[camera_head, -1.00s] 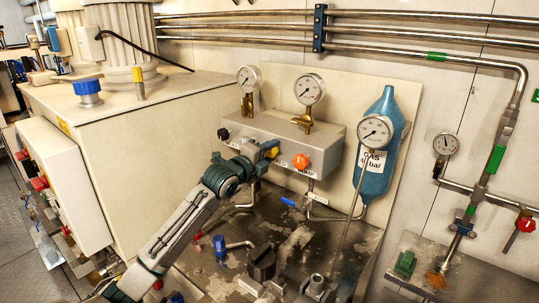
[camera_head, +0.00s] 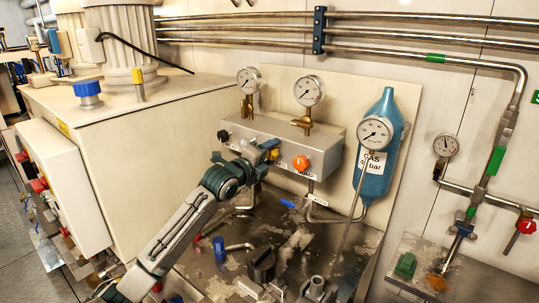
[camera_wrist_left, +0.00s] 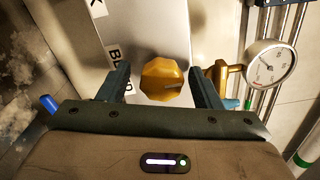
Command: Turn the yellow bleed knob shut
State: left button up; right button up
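The yellow bleed knob (camera_wrist_left: 163,80) is a faceted knob on the front of the pale manifold block, with a partly hidden label beside it. In the left wrist view it sits between the two fingers of my left gripper (camera_wrist_left: 161,86). The fingers are apart, with a gap on the left of the knob and a very narrow one on the right. In the head view the left gripper (camera_head: 258,151) is at the block's front and partly covers the yellow knob (camera_head: 272,154). My right gripper is not in view.
An orange-red knob (camera_head: 301,163) is close to the right of the left gripper, and a black knob (camera_head: 223,135) is to its left. Gauges (camera_head: 308,90) stand on the manifold block (camera_head: 325,140). A blue gas bottle (camera_head: 378,175) stands to the right.

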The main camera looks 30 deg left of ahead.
pick_arm(q)
jog(key=s, duration=0.2)
jog(key=s+b, duration=0.1)
jog(key=s, duration=0.1)
jog(key=s+b, duration=0.1)
jog(key=s, duration=0.1)
jog(key=shift+s+a+f, duration=0.1)
jog(key=shift+s+a, duration=0.05)
jog(key=shift+a, duration=0.2)
jog(key=b, duration=0.3)
send_near(268, 155)
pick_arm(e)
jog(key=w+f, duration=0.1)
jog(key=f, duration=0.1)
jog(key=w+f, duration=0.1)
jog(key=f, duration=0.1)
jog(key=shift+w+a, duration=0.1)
pick_arm(q)
jog(key=shift+s, duration=0.1)
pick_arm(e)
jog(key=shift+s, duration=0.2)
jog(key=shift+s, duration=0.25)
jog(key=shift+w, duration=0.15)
